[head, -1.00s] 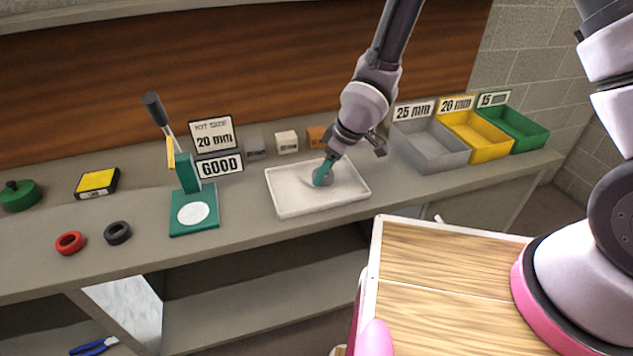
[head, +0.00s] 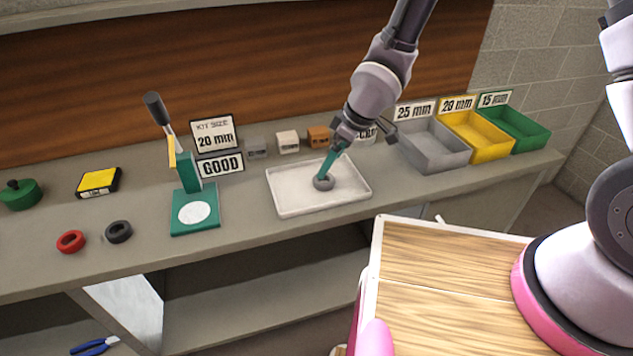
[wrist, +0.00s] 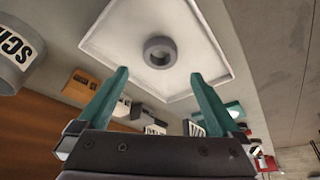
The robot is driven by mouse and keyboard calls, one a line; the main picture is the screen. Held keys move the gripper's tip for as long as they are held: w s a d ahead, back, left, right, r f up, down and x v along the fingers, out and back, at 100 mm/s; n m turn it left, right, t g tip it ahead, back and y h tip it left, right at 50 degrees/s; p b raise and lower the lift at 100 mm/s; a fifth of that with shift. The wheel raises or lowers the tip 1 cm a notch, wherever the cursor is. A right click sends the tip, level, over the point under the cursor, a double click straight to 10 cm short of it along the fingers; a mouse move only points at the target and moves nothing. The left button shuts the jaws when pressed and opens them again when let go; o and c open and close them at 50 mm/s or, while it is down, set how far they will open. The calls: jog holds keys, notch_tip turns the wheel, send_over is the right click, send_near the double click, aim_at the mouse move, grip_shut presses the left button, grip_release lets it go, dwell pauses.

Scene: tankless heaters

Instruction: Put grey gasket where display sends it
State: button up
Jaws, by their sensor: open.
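The grey gasket (head: 323,183), a thick ring, lies flat in the white tray (head: 290,209). It also shows in the wrist view (wrist: 149,57), with its hole facing up. My gripper (head: 326,171) is over the tray with its teal fingers apart. In the wrist view the fingertips (wrist: 160,76) are open and empty, and the gasket lies beyond them. A display sign (head: 215,133) reads KIT SIZE 20 mm. A sign below it (head: 220,166) reads GOOD, behind a green lever press (head: 190,190).
Grey 25 mm (head: 432,160), yellow 20 mm (head: 478,148) and green 15 mm (head: 520,140) bins stand at right. A scrap label (head: 367,136) is partly hidden behind my gripper. A red ring (head: 71,233) and dark ring (head: 119,223) lie at left. Small blocks stand behind the tray.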

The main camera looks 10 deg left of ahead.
jog(key=v, duration=0.6)
jog(key=shift+r, duration=0.2)
jog(key=shift+d, duration=0.2)
jog(key=w+d+r+m+t+h, duration=0.15)
jog(key=w+d+r+m, duration=0.3)
jog(key=d+r, duration=0.5)
jog(key=w+d+r+m+t+h, duration=0.1)
jog(key=w+d+r+m+t, duration=0.3)
jog(key=d+r, duration=0.5)
jog(key=s+d+r+m, duration=1.1)
jog(key=s+d+r, duration=0.1)
jog(key=s+d, duration=0.1)
jog(key=shift+d+r+t, duration=0.3)
jog(key=shift+d+t, duration=0.05)
jog(key=shift+d, duration=0.55)
